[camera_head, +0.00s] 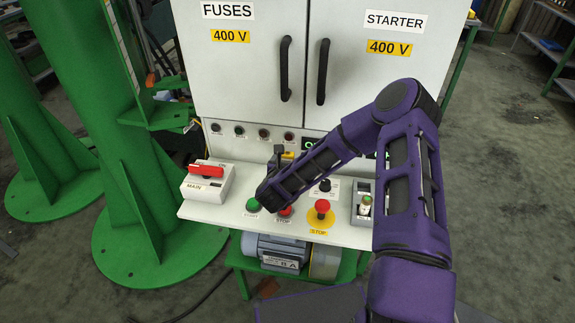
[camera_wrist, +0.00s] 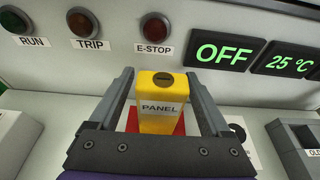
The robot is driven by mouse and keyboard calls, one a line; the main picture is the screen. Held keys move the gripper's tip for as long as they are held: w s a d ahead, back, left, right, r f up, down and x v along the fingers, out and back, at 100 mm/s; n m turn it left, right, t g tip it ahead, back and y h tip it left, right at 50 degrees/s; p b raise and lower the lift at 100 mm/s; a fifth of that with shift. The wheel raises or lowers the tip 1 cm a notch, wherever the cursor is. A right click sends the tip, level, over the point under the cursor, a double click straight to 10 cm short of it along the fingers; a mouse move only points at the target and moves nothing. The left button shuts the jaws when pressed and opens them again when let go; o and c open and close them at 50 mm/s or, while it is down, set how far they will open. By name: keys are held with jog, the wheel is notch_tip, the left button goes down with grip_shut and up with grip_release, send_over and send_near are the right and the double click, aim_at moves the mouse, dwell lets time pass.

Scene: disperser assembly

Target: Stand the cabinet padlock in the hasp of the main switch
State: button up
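The cabinet padlock (camera_wrist: 162,100) is a yellow block labelled PANEL, with a dark keyway in its upper face. It sits between the two fingertips of my gripper (camera_wrist: 160,95), which appear shut on it. Its shackle is hidden. In the head view the padlock (camera_head: 288,154) shows as a small yellow patch beside my gripper (camera_head: 281,156), seemingly above the desk and in front of the indicator panel. The main switch (camera_head: 206,182) is a pale box labelled MAIN with a red handle (camera_head: 207,170), at the desk's left end, left of my gripper. Its hasp is too small to make out.
Green START (camera_head: 253,205) and red STOP (camera_head: 284,211) buttons, an emergency stop (camera_head: 322,207) and a small grey holder (camera_head: 363,205) stand on the desk. A red patch (camera_wrist: 131,119) lies behind the padlock. Cabinet doors with handles (camera_head: 285,70) rise behind. A green column stands left.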

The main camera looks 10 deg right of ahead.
grip_shut()
jog(key=shift+r, duration=0.1)
